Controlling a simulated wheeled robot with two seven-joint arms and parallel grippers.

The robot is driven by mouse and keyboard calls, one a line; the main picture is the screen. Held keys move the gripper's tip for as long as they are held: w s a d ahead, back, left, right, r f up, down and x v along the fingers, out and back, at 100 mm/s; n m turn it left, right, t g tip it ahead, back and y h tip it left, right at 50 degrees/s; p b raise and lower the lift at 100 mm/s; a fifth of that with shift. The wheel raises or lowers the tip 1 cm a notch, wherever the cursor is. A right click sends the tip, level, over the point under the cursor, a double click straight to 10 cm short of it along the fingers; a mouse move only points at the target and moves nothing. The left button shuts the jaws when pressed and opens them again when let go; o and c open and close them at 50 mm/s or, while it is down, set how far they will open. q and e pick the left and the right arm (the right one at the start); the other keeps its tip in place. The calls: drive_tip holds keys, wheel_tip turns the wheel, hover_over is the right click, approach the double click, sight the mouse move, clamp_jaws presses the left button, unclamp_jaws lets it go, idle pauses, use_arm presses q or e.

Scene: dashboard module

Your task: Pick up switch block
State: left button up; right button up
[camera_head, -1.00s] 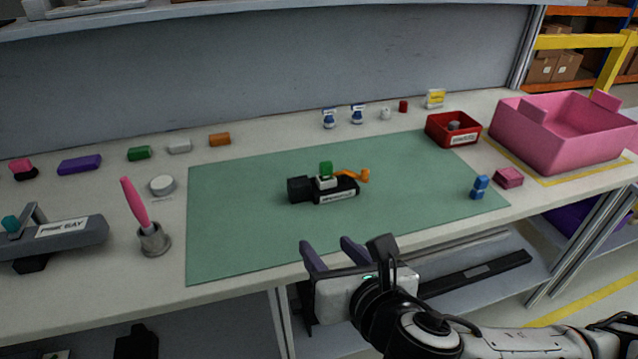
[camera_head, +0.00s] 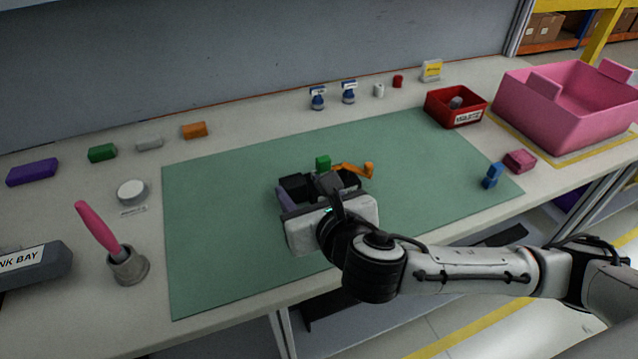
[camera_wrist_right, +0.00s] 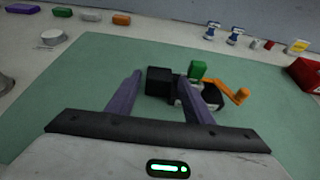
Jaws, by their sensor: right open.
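A dark module lies on the green mat, with a black block (camera_head: 296,185) at its left, a green block (camera_head: 323,162) on top and an orange lever (camera_head: 352,169) at its right. No readable label shows which part is the switch block. My right gripper (camera_head: 311,194) is at the module's near side in the head view and hides part of it. In the right wrist view its purple fingers (camera_wrist_right: 161,78) are apart. The black block (camera_wrist_right: 159,82) shows between the tips, and the green block (camera_wrist_right: 197,70) is beyond the right finger. Contact cannot be told. My left gripper is out of view.
The green mat (camera_head: 225,230) is clear around the module. A blue piece (camera_head: 492,175) and a pink block (camera_head: 520,160) are at its right, near a red bin (camera_head: 455,107) and a pink crate (camera_head: 570,115). A cup (camera_head: 128,267) holding a pink-handled tool stands at left.

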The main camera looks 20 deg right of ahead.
sight(295, 184)
drive_tip(key=x, duration=0.4)
drive_tip(key=shift+f, duration=0.15)
drive_tip(key=c, duration=0.9)
